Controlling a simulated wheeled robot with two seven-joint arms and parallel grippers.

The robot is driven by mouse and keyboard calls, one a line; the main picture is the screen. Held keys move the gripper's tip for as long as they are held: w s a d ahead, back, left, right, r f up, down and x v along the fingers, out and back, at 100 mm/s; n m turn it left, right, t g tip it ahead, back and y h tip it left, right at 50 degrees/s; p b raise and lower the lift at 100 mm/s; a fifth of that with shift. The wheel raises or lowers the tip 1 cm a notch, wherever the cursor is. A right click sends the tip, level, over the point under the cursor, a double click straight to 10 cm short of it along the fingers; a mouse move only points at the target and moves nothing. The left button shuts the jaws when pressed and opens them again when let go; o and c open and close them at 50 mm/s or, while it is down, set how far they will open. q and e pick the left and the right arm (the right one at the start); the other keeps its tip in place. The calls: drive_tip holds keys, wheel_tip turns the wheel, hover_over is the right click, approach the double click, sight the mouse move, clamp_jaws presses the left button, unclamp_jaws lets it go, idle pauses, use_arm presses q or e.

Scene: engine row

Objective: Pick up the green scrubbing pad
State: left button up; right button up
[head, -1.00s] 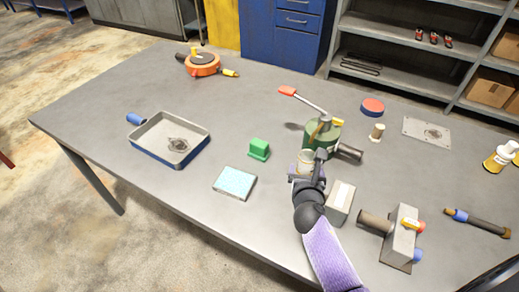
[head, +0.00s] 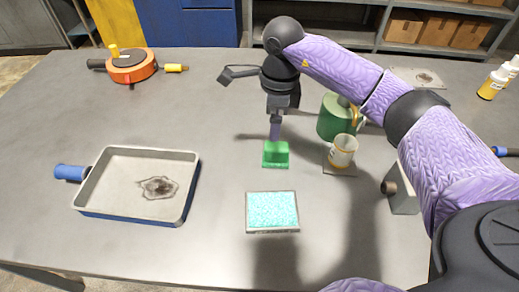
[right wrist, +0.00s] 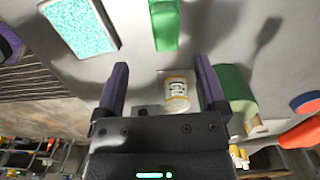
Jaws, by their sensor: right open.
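The green scrubbing pad (head: 276,154) is a small block with a raised upper part, standing on the grey table in the middle of the head view. My right gripper (head: 275,136) points down just above and behind it; whether they touch I cannot tell. In the right wrist view the pad (right wrist: 165,24) lies beyond the fingertips, in line with the gap between them. The right gripper (right wrist: 161,64) is open with nothing between its fingers. My left gripper is not in view.
A teal-topped tray (head: 272,211) lies in front of the pad. A cup (head: 343,150) and a green canister (head: 335,116) stand to its right. A blue-handled pan (head: 150,151) is at left, an orange round device (head: 132,68) far left. Table between pan and pad is clear.

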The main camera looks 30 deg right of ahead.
sight(277, 145)
drive_tip(key=shift+s+d+f+h, duration=0.1)
drive_tip(key=shift+d+f+h, duration=0.2)
drive_tip(key=shift+d, duration=0.1)
wheel_tip(277, 145, down, 9)
drive_tip(key=b, duration=0.2)
drive_tip(key=shift+d+b, duration=0.15)
drive_tip(key=shift+b, duration=0.15)
drive_tip(key=shift+f, duration=0.15)
drive_tip(key=shift+c, duration=0.6)
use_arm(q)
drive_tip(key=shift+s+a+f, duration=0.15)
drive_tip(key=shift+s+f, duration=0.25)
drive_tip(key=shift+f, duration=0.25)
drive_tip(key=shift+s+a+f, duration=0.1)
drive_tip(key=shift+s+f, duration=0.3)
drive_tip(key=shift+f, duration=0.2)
use_arm(e)
clamp_jaws()
